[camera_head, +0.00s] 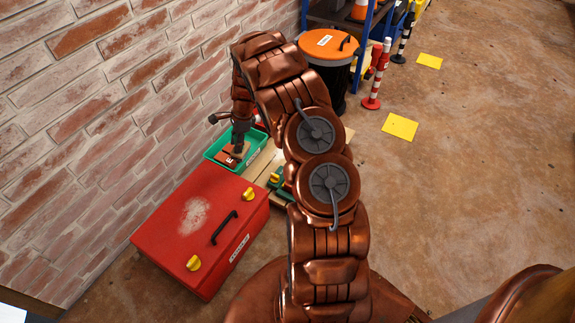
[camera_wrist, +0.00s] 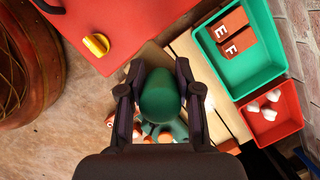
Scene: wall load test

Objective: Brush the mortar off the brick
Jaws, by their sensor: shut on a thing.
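In the wrist view, my gripper (camera_wrist: 160,74) is shut on a rounded dark green thing (camera_wrist: 160,102), which may be a brush handle; no bristles can be made out. In the head view, my gripper (camera_head: 239,139) points down over the green tray (camera_head: 212,153), and the held thing cannot be made out there. Two reddish-brown bricks marked E (camera_wrist: 221,30) and F (camera_wrist: 231,46) lie side by side in the green tray in the wrist view. A brick (camera_head: 229,158) also shows in the tray in the head view. Mortar on them cannot be made out.
A red box (camera_head: 180,222) with yellow latches, a black handle and a pale dusty patch stands before the tray. A small red tray (camera_wrist: 290,118) holds white lumps. Wooden boards (camera_head: 262,162) bear a green item (camera_head: 283,184). A brick wall (camera_head: 110,90) stands close at left.

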